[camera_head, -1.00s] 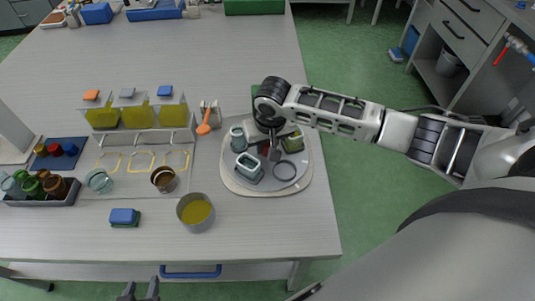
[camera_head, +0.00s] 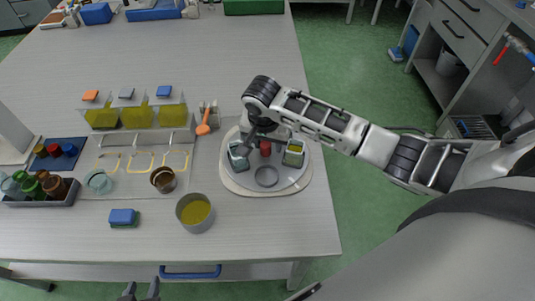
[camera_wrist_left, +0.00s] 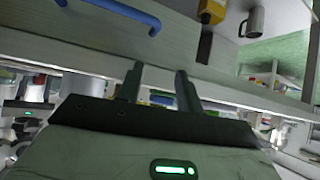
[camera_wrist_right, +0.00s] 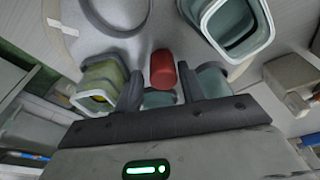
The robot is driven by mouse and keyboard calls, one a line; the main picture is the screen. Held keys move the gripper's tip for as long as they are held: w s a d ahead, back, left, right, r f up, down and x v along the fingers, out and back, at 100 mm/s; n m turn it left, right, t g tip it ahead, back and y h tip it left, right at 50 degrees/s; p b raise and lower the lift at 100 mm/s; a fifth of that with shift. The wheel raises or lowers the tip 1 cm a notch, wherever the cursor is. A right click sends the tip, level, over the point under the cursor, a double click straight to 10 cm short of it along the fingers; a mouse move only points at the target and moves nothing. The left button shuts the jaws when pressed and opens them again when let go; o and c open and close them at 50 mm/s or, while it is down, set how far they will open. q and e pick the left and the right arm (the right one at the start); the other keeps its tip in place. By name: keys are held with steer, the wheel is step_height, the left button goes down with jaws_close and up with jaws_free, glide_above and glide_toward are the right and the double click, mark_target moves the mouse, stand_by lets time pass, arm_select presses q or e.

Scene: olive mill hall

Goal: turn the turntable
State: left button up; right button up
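The round grey turntable (camera_head: 278,187) sits on a pale round base on the table, right of centre. It carries a red peg (camera_head: 265,148) near its middle, a teal-rimmed glass container (camera_head: 238,157) at left, a container with yellow-green contents (camera_head: 293,154) at right, and a dark ring (camera_head: 266,177) at the front. My right gripper (camera_head: 258,137) is low over the turntable. In the right wrist view its open fingers (camera_wrist_right: 158,88) stand either side of the red peg (camera_wrist_right: 162,68), with gaps showing. I cannot tell whether a finger touches a container. My left gripper (camera_head: 140,291) is open and empty at the table's front edge.
A metal cup with yellow liquid (camera_head: 195,212) stands just left of the turntable. Further left are a brown cup (camera_head: 163,179), a blue sponge (camera_head: 123,217), a rack of yellow-filled vessels (camera_head: 138,115) and a bottle tray (camera_head: 50,198).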

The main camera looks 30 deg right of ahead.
mark_target(267, 144)
steer(key=shift+w+d+v, duration=0.15)
steer(key=shift+w+v, duration=0.05)
steer(key=shift+v, duration=1.1)
steer(key=shift+w+d+v, duration=0.15)
steer(key=shift+v, duration=1.2)
steer(key=shift+w+d+v, duration=0.1)
steer(key=shift+w+v, duration=0.1)
steer(key=shift+v, duration=1.1)
steer(key=shift+r, duration=0.15)
steer(key=shift+s, duration=0.1)
steer(key=shift+s+d, duration=0.2)
steer(key=shift+d, duration=0.3)
